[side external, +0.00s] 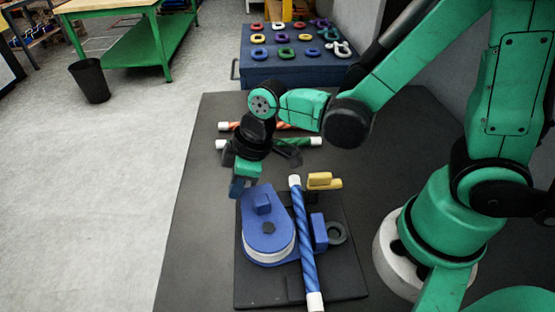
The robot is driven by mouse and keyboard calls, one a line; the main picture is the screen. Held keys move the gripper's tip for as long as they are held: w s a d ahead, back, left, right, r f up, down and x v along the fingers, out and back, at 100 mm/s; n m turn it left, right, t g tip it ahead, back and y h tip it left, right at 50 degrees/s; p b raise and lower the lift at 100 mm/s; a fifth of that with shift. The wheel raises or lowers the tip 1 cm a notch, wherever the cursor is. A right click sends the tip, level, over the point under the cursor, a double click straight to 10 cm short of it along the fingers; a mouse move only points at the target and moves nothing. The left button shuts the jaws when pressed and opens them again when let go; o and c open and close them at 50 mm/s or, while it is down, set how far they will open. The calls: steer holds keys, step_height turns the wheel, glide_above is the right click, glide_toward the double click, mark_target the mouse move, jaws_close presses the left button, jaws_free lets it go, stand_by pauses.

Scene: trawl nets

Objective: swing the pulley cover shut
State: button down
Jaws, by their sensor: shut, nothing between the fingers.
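The blue pulley (258,223) lies on a dark base plate (270,292). Its rounded blue top plate covers most of a white wheel (270,256), whose near rim shows below it. A blue block (262,203) stands up on the top plate. A blue rope (303,235) with white ends runs along the pulley's right side, between the top plate and another upright blue block (319,232). My gripper (238,190) is shut and empty, pointing down at the pulley's far-left edge. I cannot tell whether it touches the pulley.
A grey ring (337,232) and a yellow block piece (322,181) are right of the rope. Orange (285,126) and green (297,142) ropes lie beyond my gripper. A dark blue chest (290,72) with several coloured rings stands at the back. The mat's left side (197,225) is clear.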

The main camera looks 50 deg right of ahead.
mark_target(268, 184)
steer(key=d+m, duration=0.1)
steer(key=s+d+m, duration=0.1)
steer(key=m, duration=0.1)
steer(key=shift+d+t+h, duration=0.15)
steer(key=shift+t+h, duration=0.25)
steer(key=d+m, duration=0.1)
steer(key=m, duration=0.1)
steer(key=s+d+m+h, duration=0.1)
steer(key=shift+s+d+m, duration=0.1)
steer(key=shift+s+m, duration=0.2)
steer(key=shift+m, duration=0.1)
steer(key=s+m, duration=0.1)
steer(key=d+m+h, duration=0.1)
steer(key=shift+s+d+m, duration=0.1)
steer(key=shift+s+m, duration=0.25)
steer(key=shift+m, duration=0.05)
steer(key=s+m, duration=0.1)
steer(key=s+m+h, duration=0.1)
steer(key=shift+d+m, duration=0.3)
steer(key=shift+d, duration=0.1)
steer(key=shift+s+d, duration=0.1)
steer(key=shift+s, duration=0.35)
